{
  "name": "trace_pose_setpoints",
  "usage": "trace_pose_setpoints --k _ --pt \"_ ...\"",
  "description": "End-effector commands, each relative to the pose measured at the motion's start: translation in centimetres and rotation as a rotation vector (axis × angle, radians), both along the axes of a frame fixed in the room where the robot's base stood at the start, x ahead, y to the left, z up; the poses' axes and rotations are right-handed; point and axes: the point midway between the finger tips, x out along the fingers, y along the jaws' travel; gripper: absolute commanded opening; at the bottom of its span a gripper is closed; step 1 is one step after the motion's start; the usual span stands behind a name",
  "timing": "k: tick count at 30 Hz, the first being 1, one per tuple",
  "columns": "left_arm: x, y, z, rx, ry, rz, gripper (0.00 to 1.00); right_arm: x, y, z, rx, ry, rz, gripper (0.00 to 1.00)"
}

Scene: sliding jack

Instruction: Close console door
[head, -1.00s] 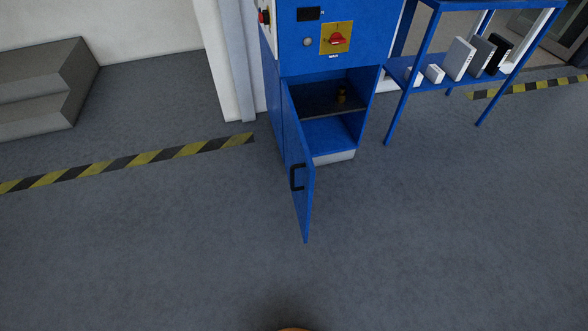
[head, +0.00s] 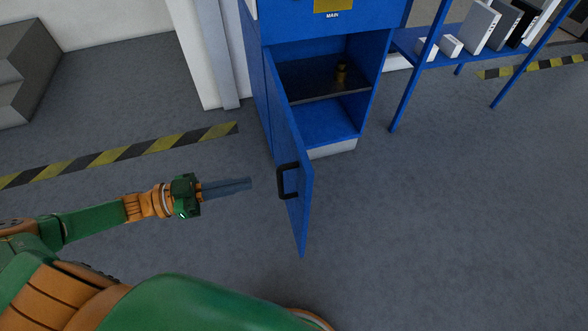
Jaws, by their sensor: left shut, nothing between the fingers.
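The blue console (head: 333,24) stands at the top middle of the head view. Its blue door (head: 294,150) is swung open toward me, hinged at the left of the compartment. A black handle (head: 284,181) sits on the door's outer face, which looks left. My left gripper (head: 250,183) is left of the handle, with its fingers pointing right at it. The fingers are shut and empty, and a small gap to the handle shows in the picture. My right gripper is not in view.
Inside the console is a dark shelf (head: 312,82) with a small brass-coloured object (head: 341,73). A blue rack (head: 404,96) with boxes stands to the right. Grey steps (head: 25,60) are at the far left. The floor (head: 450,220) right of the door is clear.

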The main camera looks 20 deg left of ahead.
Motion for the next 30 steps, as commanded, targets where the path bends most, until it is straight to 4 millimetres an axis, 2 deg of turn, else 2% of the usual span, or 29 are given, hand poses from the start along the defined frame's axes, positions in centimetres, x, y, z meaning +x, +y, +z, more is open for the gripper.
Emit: trace_pose_setpoints --k 9,15,19,30 --pt "3.7 -6.0 0.2 -0.002 -0.006 0.001 0.0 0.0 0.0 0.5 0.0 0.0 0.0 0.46" --pt "5.2 -8.4 0.1 0.001 -0.003 0.003 0.0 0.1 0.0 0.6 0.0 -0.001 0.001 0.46" --pt "5.5 -9.0 0.0 0.002 -0.003 0.002 0.0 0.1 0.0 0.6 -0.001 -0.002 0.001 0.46" --pt "5.6 -9.1 0.0 0.002 -0.002 0.005 0.0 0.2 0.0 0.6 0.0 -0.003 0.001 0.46"
